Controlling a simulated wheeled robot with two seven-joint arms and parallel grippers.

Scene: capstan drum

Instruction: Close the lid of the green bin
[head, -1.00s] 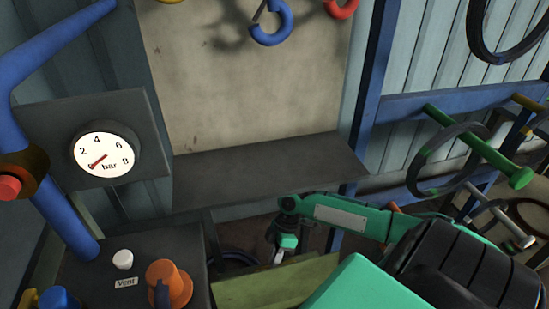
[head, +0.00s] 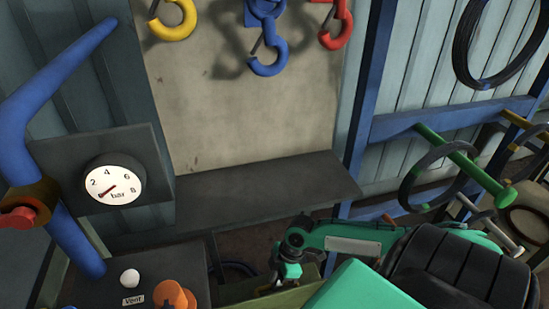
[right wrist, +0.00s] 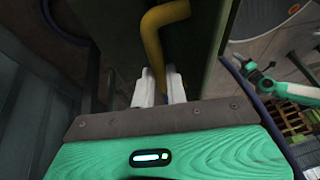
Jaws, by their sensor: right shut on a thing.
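The green bin (head: 262,298) shows only as an olive-green strip at the bottom edge of the head view; most of it is cut off or behind my arm. My right gripper (head: 276,286) is low at this strip. In the right wrist view, my right gripper's pale fingers (right wrist: 160,90) are shut on a bent yellow handle (right wrist: 164,18). The handle runs up in front of a dark green panel (right wrist: 212,42); I cannot tell whether this is lid or wall. A teal arm at the right of the wrist view looks like my left arm; its gripper (right wrist: 240,64) is too small to read.
A grey shelf (head: 260,190) juts out above the bin. A pressure gauge (head: 113,185), a blue pipe (head: 55,90) and an orange knob (head: 175,297) stand at left. Coils hang on a green peg (head: 460,160) at right. A pallet (right wrist: 295,118) lies on the floor.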

